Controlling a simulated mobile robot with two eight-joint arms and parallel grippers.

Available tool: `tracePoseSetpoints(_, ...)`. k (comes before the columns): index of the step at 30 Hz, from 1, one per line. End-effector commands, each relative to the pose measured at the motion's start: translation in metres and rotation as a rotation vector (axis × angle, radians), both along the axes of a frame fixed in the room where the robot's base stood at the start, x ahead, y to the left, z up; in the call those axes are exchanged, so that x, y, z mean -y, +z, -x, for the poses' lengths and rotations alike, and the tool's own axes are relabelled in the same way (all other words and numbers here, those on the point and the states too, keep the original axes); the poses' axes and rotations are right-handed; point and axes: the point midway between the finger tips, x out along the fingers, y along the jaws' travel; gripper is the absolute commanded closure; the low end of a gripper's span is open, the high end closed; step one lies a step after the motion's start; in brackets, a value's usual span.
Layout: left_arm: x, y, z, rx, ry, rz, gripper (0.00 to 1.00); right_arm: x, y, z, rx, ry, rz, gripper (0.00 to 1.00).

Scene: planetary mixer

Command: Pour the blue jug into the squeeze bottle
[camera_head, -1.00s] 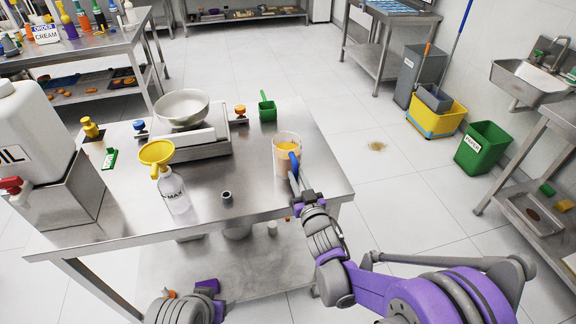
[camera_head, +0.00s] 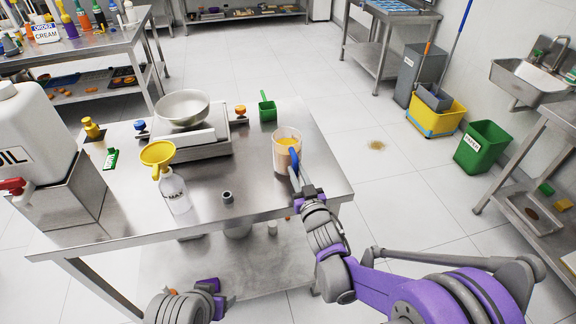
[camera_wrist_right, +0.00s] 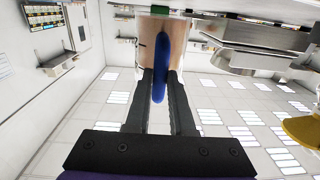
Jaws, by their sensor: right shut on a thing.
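The jug (camera_head: 280,160) is clear with a blue handle (camera_head: 294,160) and holds an orange-tan liquid. It is upright at the right part of the steel table; a small gap beneath it is hard to judge. My right gripper (camera_head: 296,180) is shut on the blue handle, which shows between its fingers in the right wrist view (camera_wrist_right: 160,85). The squeeze bottle (camera_head: 174,192) stands upright at the table's front left, with a yellow funnel (camera_head: 157,153) in its mouth. My left gripper (camera_head: 213,290) is low at the bottom edge, its fingers unclear.
The steel table (camera_head: 255,185) has a scale (camera_head: 190,146) with a metal bowl (camera_head: 182,107) behind the bottle. A small dark cap (camera_head: 227,197) stands between bottle and jug. A green scoop (camera_head: 267,107) is behind the jug. A white oil container (camera_head: 35,130) stands left.

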Motion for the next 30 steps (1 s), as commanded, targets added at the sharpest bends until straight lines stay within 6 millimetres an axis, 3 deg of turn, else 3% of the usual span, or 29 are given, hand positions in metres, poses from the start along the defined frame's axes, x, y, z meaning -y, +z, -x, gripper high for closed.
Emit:
tracePoseSetpoints(11, 0.000, 0.002, -0.001, 0.001, 0.000, 0.000, 0.35, 0.000, 0.003, 0.000, 0.003, 0.001, -0.001, 1.00)
tracePoseSetpoints(24, 0.000, 0.019, -0.006, 0.011, 0.000, 0.000, 0.35, 0.000, 0.030, 0.000, 0.003, 0.001, 0.000, 1.00)
tracePoseSetpoints(30, 0.000, 0.019, -0.006, 0.011, 0.000, 0.000, 0.35, 0.000, 0.031, 0.000, 0.002, 0.001, -0.001, 1.00)
